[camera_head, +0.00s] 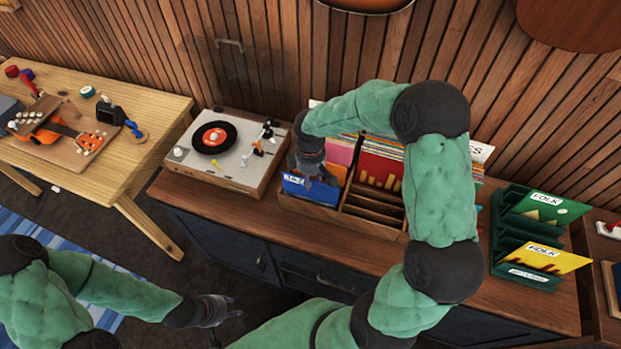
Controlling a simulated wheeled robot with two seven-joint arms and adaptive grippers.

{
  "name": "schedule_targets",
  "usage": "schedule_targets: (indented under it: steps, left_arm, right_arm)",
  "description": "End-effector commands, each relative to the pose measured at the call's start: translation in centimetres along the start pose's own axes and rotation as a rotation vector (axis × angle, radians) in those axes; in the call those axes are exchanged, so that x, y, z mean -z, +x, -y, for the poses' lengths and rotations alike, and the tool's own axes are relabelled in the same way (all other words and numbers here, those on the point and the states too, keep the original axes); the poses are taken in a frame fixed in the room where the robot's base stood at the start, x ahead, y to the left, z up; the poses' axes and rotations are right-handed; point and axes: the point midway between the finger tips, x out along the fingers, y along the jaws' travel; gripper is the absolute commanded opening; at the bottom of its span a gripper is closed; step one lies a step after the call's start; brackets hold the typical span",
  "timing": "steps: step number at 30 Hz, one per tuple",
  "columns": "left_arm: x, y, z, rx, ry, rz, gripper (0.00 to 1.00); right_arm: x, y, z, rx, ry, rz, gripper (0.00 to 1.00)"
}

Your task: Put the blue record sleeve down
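The blue record sleeve (297,189), with a small white label at its top, stands in the front left compartment of the wooden record crate (322,214). My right gripper (318,178) points down at the sleeve's top edge, with its fingers overlapping the sleeve. Whether the fingers grip it or are apart from it is hard to see. The sleeve's lower part is hidden behind the crate's front wall. My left gripper (226,318) is empty and low in front of the cabinet, with its fingers apart.
A turntable (258,176) with a black record stands left of the crate. Taller sleeves (380,170) fill the crate's back. A green rack (498,235) with folk sleeves stands at right.

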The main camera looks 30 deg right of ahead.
Motion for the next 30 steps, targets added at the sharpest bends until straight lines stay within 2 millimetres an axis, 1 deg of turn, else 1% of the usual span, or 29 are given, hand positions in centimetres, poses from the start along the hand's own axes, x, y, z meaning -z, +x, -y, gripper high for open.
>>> schedule_targets:
  steps: [7,11,14,24,27,30]
  left_arm:
    - [0.0,-0.1,-0.1,0.0,0.0,0.0,0.4]
    - [0.0,-0.8,-0.3,0.0,0.0,0.0,0.4]
    - [0.0,-1.1,-0.4,0.0,0.0,0.0,0.4]
    - [-0.1,-1.9,-0.7,0.0,0.0,0.0,0.4]
    - [-0.1,-2.0,-0.7,0.0,0.0,0.0,0.4]
    - [-0.1,-2.1,-0.8,0.0,0.0,0.0,0.4]
  right_arm:
    - [0.0,-0.2,0.0,0.0,0.0,0.0,0.33]
    - [0.0,-1.3,0.0,-0.001,0.0,-0.001,0.33]
    - [0.1,-2.9,-0.1,-0.004,0.001,-0.003,0.33]
    - [0.1,-9.8,-0.1,-0.003,0.0,-0.002,0.33]
    - [0.1,-11.2,0.0,-0.002,0.0,-0.002,0.33]
    - [0.0,-12.3,0.0,-0.001,0.0,-0.001,0.33]
